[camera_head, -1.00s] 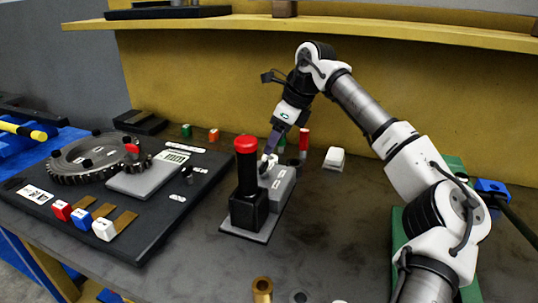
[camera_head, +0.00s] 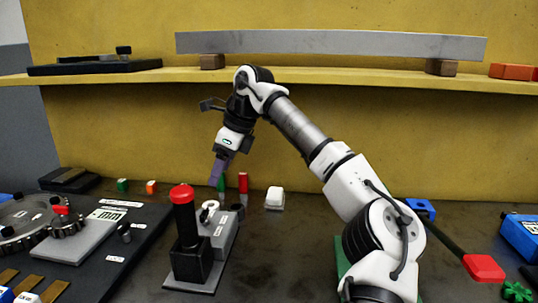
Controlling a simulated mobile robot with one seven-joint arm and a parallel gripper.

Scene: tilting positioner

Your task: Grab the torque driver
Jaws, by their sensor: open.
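My gripper (camera_head: 217,178) points down behind the grey fixture (camera_head: 222,240), its purple-grey fingers open. I cannot tell for sure which thing is the torque driver. A slim green upright piece (camera_head: 222,184) stands right by the fingertips, partly hidden by them; I cannot tell whether they touch it. A red upright cylinder (camera_head: 243,183) stands just to its right, apart from the fingers. In front, a black post with a red knob (camera_head: 181,194) rises from a black block on the fixture's base.
A white block (camera_head: 275,198) lies right of the red cylinder. A dark board with gears (camera_head: 68,226) fills the left. A red-ended rod (camera_head: 483,268) and blue boxes (camera_head: 525,236) are at the right. A shelf (camera_head: 320,76) runs above.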

